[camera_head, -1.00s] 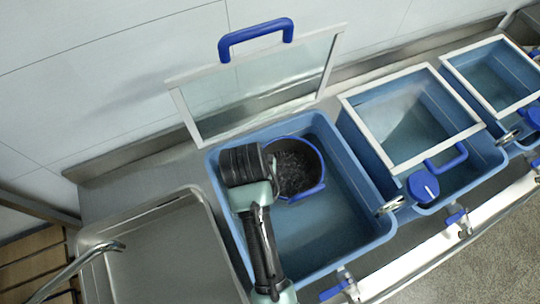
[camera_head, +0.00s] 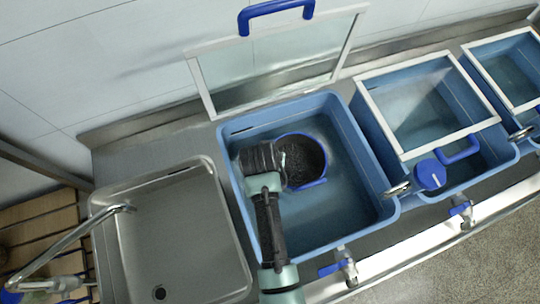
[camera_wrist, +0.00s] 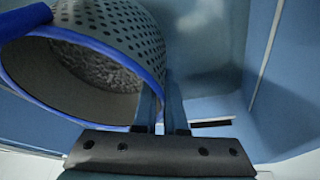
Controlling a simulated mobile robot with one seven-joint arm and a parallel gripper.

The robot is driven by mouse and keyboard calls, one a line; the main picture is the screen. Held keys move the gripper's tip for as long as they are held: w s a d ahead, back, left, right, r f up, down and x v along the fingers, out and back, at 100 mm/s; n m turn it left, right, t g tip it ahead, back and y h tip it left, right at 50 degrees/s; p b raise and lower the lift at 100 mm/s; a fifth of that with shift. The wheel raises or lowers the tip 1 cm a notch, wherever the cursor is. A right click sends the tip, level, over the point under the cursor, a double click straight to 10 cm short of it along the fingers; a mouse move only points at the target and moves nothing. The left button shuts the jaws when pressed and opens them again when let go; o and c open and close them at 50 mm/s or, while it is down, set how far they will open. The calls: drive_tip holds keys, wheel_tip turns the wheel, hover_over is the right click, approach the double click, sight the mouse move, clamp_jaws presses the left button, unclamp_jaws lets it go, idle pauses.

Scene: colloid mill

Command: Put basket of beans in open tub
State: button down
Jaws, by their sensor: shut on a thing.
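The basket of beans (camera_head: 304,160) is a dark round perforated basket with a blue rim and dark beans inside. It is within the walls of the blue open tub (camera_head: 350,232), towards its back left. My gripper (camera_head: 281,166) reaches in from the front and is shut on the basket's near-left side. In the wrist view the fingers (camera_wrist: 163,108) grip at the blue rim beside the perforated basket wall (camera_wrist: 125,28). I cannot tell whether the basket touches the tub floor. The tub's clear lid (camera_head: 275,72), with a blue handle, stands raised at the back.
A steel sink (camera_head: 180,235) with a tap (camera_head: 70,245) lies to the left. A second blue tub (camera_head: 425,110) with a white-framed lid stands right, another beyond it. A blue-handled valve (camera_head: 345,265) is at the front. Room remains inside the open tub, right of the basket.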

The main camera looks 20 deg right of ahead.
drive_tip(key=shift+f, duration=0.45)
drive_tip(key=c, duration=1)
unclamp_jaws()
drive_tip(key=shift+r+p, duration=0.35)
drive_tip(key=shift+r, duration=0.5)
drive_tip(key=v, duration=1.1)
drive_tip(key=shift+s+a+r+b, duration=0.15)
drive_tip(key=shift+r+b, duration=0.05)
drive_tip(key=shift+b, duration=0.2)
